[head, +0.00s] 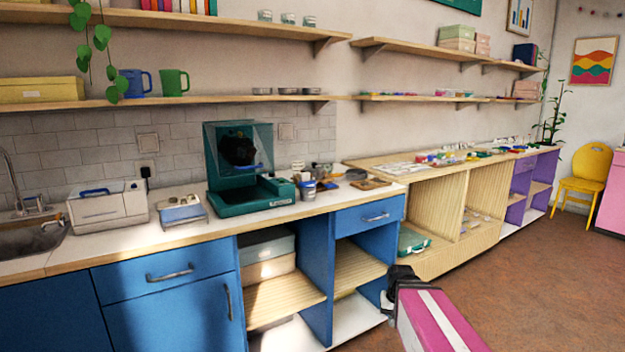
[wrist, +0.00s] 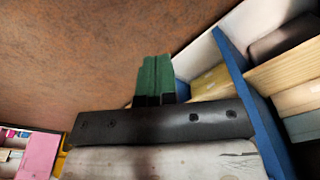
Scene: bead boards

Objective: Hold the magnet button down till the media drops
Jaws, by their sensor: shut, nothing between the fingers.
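A dark green machine (head: 228,195) with a clear hood stands on the counter, left of centre in the head view. A dark rounded mass (head: 239,151) shows behind the hood. I cannot make out a magnet button or loose media at this size. My gripper (wrist: 156,75) has its green fingers shut together with nothing between them. In the head view its dark end (head: 400,274) is low in front of the cabinets, right of the machine and well apart from it. The machine is not in the wrist view.
A white-and-grey box-like appliance (head: 108,206) and a small blue-topped device (head: 181,210) stand left of the machine. Small jars (head: 308,189) and a wooden tray (head: 370,184) sit to its right. Open blue cabinets (head: 317,290) lie below. The brown floor (head: 540,270) is clear at right.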

